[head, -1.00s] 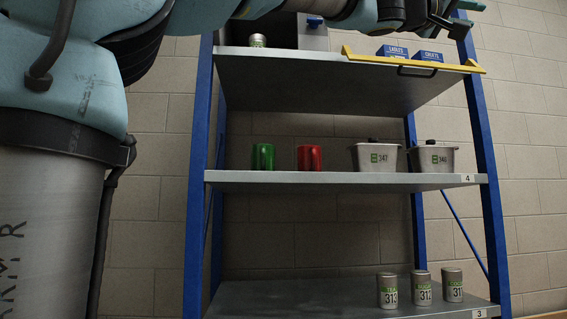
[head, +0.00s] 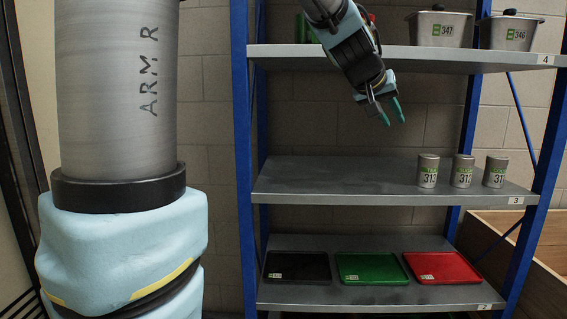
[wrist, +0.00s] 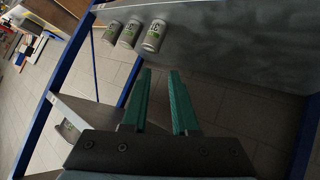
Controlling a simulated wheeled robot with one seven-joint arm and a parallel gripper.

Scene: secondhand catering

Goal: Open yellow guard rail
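The yellow guard rail is outside both current views; the top shelf that carries it is above the head view's frame. My gripper (head: 391,112) hangs in front of the rack, just below the front edge of shelf 4 (head: 420,57) and above shelf 3 (head: 330,190), pointing down and slightly right. In the wrist view its two green fingers (wrist: 160,78) are apart with nothing between them.
Shelf 3 holds several grey cans, such as can 313 (head: 428,172). Lidded pot 347 (head: 440,30) stands on shelf 4. Black, green (head: 371,268) and red trays lie on shelf 2. Blue posts (head: 242,150) flank the shelves. A wooden crate (head: 535,245) is at right.

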